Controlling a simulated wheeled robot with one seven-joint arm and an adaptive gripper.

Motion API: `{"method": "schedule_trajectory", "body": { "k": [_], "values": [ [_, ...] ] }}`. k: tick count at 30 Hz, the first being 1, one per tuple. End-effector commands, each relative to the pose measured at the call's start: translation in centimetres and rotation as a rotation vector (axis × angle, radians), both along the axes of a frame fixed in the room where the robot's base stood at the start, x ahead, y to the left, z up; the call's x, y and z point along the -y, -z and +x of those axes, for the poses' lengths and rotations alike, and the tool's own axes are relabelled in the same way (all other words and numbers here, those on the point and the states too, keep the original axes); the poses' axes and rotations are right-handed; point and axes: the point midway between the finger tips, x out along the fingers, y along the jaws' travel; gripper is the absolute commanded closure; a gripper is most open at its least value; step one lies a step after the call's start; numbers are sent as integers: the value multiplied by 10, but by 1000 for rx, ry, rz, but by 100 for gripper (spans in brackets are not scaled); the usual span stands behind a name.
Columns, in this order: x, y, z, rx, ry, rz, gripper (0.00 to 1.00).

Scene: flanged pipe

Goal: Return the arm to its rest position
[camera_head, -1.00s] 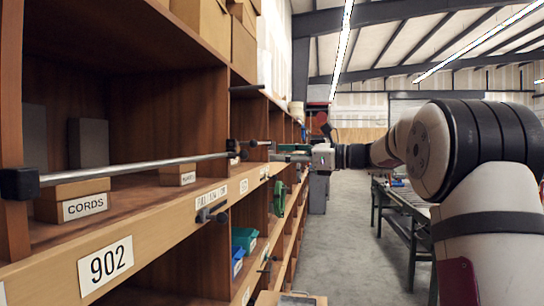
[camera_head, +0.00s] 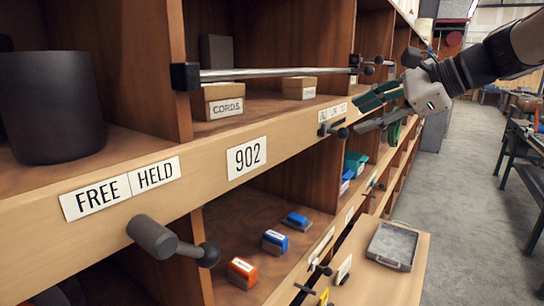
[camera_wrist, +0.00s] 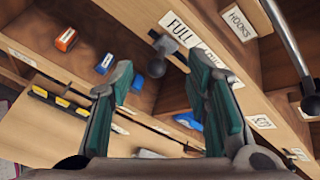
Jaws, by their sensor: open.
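My gripper (camera_head: 374,108) is at the upper right in the head view, at the end of my arm reaching in from the right. Its jaws point left toward the wooden shelf unit (camera_head: 290,124). The fingers are apart and have green pads. In the wrist view my gripper (camera_wrist: 162,90) is seen from behind with nothing between the fingers. The shelf's front edge with its labels and a dark knob lies beyond the fingertips there. In the head view the fingers overlap the shelf front; I cannot tell the exact gap.
A metal bar (camera_head: 275,74) runs across the shelf opening, near a CORDS box (camera_head: 222,100). A dark cylinder (camera_head: 50,108) stands on the left shelf. A dark handle (camera_head: 172,241) sticks out below. A wooden drawer (camera_head: 385,283) with a grey tray juts out.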

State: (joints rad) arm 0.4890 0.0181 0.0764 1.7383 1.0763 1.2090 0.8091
Motion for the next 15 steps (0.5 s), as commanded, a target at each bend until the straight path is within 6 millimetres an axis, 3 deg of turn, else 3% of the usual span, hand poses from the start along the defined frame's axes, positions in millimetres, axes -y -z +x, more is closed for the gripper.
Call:
{"method": "schedule_trajectory", "body": {
  "k": [1,6,10,15],
  "values": [
    [-18,11,-26,18,-61,-117,56],
    [-45,58,-106,93,-294,-513,56],
    [-46,92,-166,171,-498,-804,56],
    [-31,131,-230,284,-781,-1148,56]
  ]
}}
